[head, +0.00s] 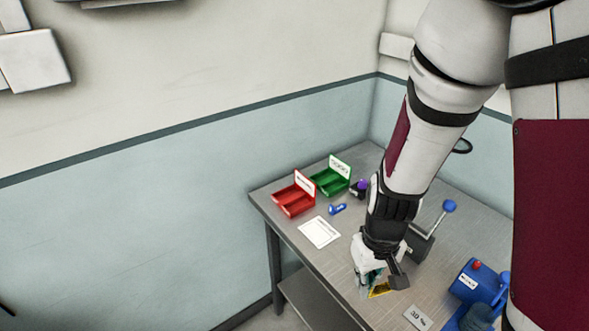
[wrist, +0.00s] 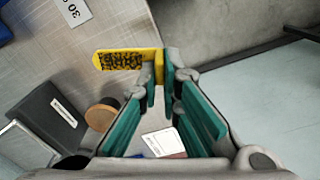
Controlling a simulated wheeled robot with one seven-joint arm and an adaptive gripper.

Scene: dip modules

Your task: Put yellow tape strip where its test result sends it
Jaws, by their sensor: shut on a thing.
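The yellow tape strip (wrist: 118,52) is in my gripper (wrist: 162,74) in the wrist view. It is pinched between the teal fingertips and sticks out to the left, with a dark mottled patch on its face. In the head view the strip (head: 380,290) shows as a small yellow piece below my gripper (head: 372,278), over the front part of the table. A red bin (head: 293,200) and a green bin (head: 328,182) stand at the table's far left, each with a white label plate. The label writing is too small to read.
A white sheet (head: 320,232), a small blue item (head: 337,208) and a dark item with a purple top (head: 359,187) lie near the bins. A blue-knobbed lever (head: 449,206) stands behind my wrist. A blue device (head: 470,283) and a "30" card (head: 418,318) are at the right.

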